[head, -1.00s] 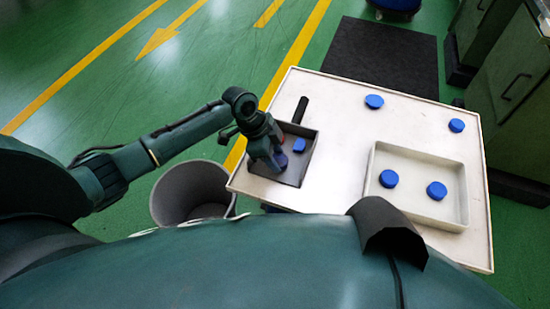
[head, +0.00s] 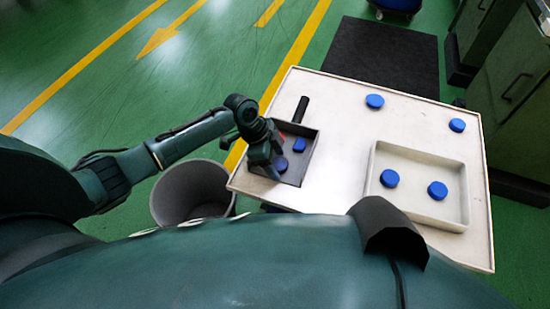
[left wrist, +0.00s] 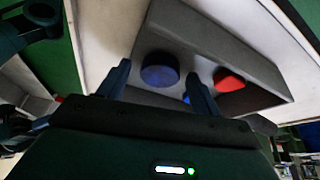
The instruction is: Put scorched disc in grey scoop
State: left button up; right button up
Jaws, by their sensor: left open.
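The grey scoop (head: 309,159) lies at the left end of the white table, its dark handle (head: 301,108) pointing to the back. No scorch mark can be made out on any disc. My left gripper (head: 267,168) is open at the scoop's left side. In the left wrist view, a blue disc (left wrist: 160,70) shows between and beyond the open fingers (left wrist: 158,88), with a red piece (left wrist: 229,80) beside it in the scoop. My right gripper is not in view.
A pale tray (head: 376,155) on the right holds two blue discs (head: 389,178) (head: 437,190). Two more blue discs lie at the table's back (head: 374,101) and right (head: 457,125). A grey bin (head: 170,205) stands left of the table. The table middle (head: 345,120) is clear.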

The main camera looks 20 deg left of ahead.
aim_at(274, 163)
pick_arm(q)
jog(key=w+v, duration=0.1)
jog(key=v, duration=1)
jog(key=s+d+f+n, duration=0.1)
jog(key=s+d+f+t, duration=0.1)
jog(key=d+f, duration=0.1)
jog(key=s+d+f+n+t+h, duration=0.1)
jog(key=s+d+f, duration=0.1)
jog(key=shift+s+f+n, duration=0.1)
jog(key=shift+f+n, duration=0.05)
jog(key=shift+n, duration=0.15)
jog(key=s+d+f+n+t, duration=0.2)
jog(key=s+f+n, duration=0.1)
jog(key=shift+s+d+t+h, duration=0.2)
jog(key=shift+d+t+h, duration=0.1)
jog(key=shift+d, duration=0.1)
jog(key=s+a+n+t+y, duration=0.2)
jog(key=s+a+n+t, duration=0.1)
jog(key=s+n+t, duration=0.2)
jog(key=s+n, duration=0.2)
jog(key=s, duration=0.2)
jog(key=shift+s, duration=0.35)
jog(key=shift+f+y+p, duration=0.15)
jog(key=shift+y+p, duration=0.15)
